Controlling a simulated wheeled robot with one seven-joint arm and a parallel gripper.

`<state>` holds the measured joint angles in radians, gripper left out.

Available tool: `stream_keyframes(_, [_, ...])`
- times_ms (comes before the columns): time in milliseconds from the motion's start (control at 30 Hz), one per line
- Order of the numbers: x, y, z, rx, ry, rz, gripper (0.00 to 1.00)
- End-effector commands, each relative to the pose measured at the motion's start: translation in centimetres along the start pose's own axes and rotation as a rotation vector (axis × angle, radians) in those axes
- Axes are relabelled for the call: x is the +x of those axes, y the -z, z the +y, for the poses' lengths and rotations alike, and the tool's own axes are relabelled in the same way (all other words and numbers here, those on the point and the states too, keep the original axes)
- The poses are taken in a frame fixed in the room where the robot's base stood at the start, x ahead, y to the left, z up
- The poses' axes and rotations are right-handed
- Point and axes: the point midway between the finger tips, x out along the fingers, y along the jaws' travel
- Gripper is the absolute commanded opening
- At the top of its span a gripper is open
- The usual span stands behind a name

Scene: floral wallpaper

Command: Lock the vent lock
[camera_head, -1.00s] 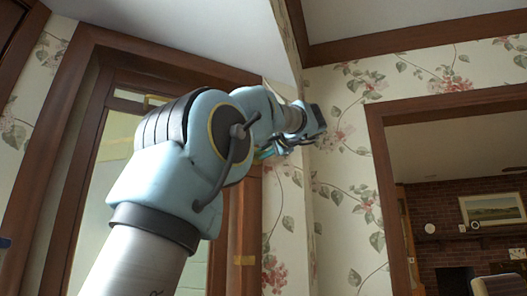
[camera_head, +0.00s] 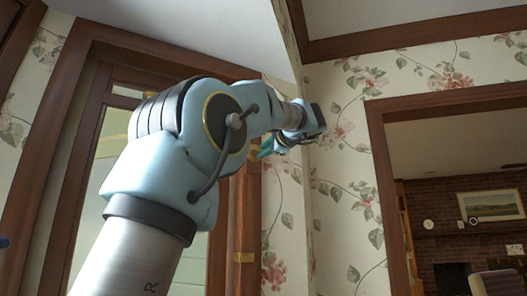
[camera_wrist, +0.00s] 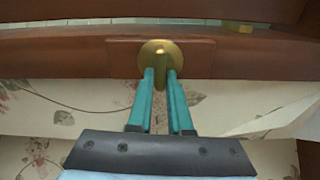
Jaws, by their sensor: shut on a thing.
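The vent lock (camera_wrist: 161,49) is a brass round plate with a short lever, fixed to a brown wooden frame piece at the top middle of the wrist view. My gripper (camera_wrist: 161,74) has teal fingers on either side of the brass lever, shut on it. The lever points down in the picture between the fingertips. In the head view my gripper (camera_head: 267,147) shows only as a bit of teal by the upper right of the wooden frame.
A brown wooden frame (camera_head: 247,215) surrounds a glazed panel behind my arm. Floral wallpaper (camera_head: 345,190) covers the walls close to the gripper. A wide doorway (camera_head: 385,185) opens at the right onto a brick fireplace. A small brass piece (camera_wrist: 238,28) sits at the upper right.

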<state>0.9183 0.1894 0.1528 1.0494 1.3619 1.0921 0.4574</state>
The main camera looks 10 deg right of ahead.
Motion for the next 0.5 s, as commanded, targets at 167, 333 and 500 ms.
stream_keyframes(167, [0.02,0.10,0.23,0.003,-0.004,-0.001,0.00])
stream_keyframes(333, [0.02,0.09,0.24,0.002,-0.004,-0.001,0.32])
stream_keyframes(500, [0.02,0.05,0.18,0.001,-0.003,-0.001,0.46])
